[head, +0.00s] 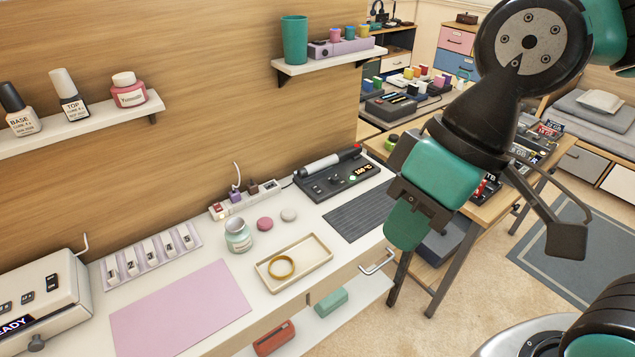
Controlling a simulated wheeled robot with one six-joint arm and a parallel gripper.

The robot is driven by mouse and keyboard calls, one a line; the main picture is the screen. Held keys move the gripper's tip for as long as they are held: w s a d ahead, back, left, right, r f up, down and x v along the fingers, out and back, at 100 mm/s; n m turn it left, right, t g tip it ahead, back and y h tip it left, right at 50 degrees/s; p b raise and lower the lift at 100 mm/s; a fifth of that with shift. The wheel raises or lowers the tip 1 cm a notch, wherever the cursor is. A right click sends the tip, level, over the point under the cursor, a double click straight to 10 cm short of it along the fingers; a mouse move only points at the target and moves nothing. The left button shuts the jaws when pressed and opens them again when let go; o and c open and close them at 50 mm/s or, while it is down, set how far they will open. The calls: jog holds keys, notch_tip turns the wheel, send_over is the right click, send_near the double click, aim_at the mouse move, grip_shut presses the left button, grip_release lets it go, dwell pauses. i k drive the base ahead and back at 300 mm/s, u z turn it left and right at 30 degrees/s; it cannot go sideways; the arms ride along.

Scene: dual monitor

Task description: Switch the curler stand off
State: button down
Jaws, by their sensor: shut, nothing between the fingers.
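The curler stand (318,186) is a dark box at the back right end of the white counter. A curling iron with a pale barrel (322,164) and a dark, red-tipped handle lies along its rear. Its front panel has a lit orange temperature display (362,170), small pale controls and a small green light, too small to read fully. My gripper (405,232) is in the air at the right, in front of and to the right of the stand, apart from it. It is shut and empty and points downward.
A grey ribbed mat (358,217) lies before the stand. A power strip (245,200) with plugs stands to its left. A jar (238,236), a tray (318,268) with a gold ring and a pink mat (180,308) are further left. A shelf (330,62) hangs above.

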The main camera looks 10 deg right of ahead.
aim_at(316, 188)
jog(key=i, duration=1.15)
jog(key=u, duration=0.4)
